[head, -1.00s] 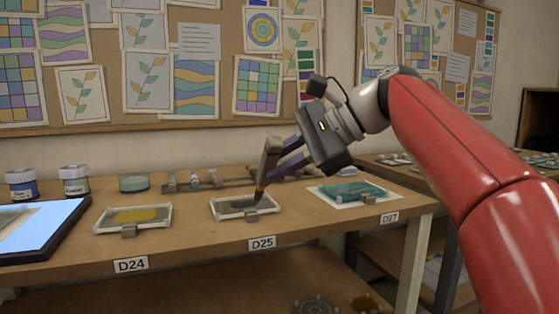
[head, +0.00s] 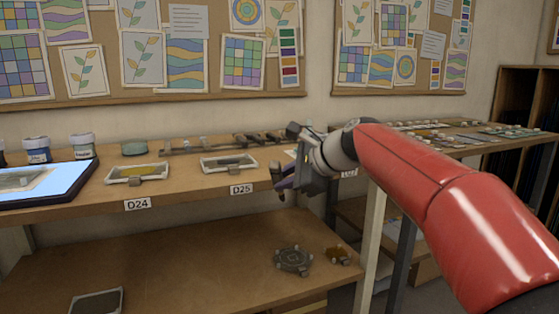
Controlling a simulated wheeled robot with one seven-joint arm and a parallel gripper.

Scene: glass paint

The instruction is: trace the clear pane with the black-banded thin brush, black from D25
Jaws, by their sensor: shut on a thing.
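My gripper (head: 284,178) is at the front edge of the upper shelf, right of the D25 label (head: 241,189). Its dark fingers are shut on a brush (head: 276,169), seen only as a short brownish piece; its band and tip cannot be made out. The D25 tray (head: 229,172), pale-rimmed with a dark inside, sits left of the gripper, apart from it. The lit panel (head: 78,180) at the far left bears a pale sheet with a greyish pane (head: 22,180) on it, cut by the picture's edge.
The D24 tray (head: 137,182) with yellow paint stands left of D25. Jars (head: 83,147) and a rack (head: 215,146) line the back. My arm and gripper hide most of the shelf's right end. The lower shelf (head: 200,255) holds a few small items and has free room.

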